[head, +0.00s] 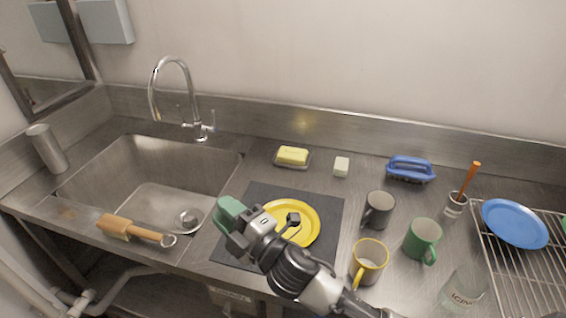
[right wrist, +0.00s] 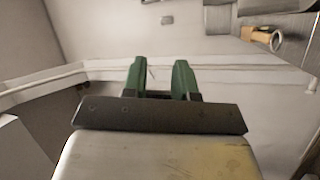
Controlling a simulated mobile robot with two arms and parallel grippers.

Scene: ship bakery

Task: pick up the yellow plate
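The yellow plate (head: 309,231) lies flat on a dark square mat (head: 325,200) on the steel counter, right of the sink. My right gripper (head: 228,215), with green fingers, hangs over the left part of the mat, left of the plate. My right wrist and arm cover part of the plate. In the right wrist view the two green fingers of this gripper (right wrist: 159,80) stand apart with nothing between them. That view looks past the counter towards the floor and does not show the plate. My left gripper is not in view.
A yellow mug (head: 369,257), a dark mug (head: 379,208) and a green mug (head: 422,239) stand right of the mat. A glass (head: 465,290) stands at front right. A wooden-handled brush (head: 130,229) lies on the sink's front edge. Butter (head: 292,155) sits behind the mat.

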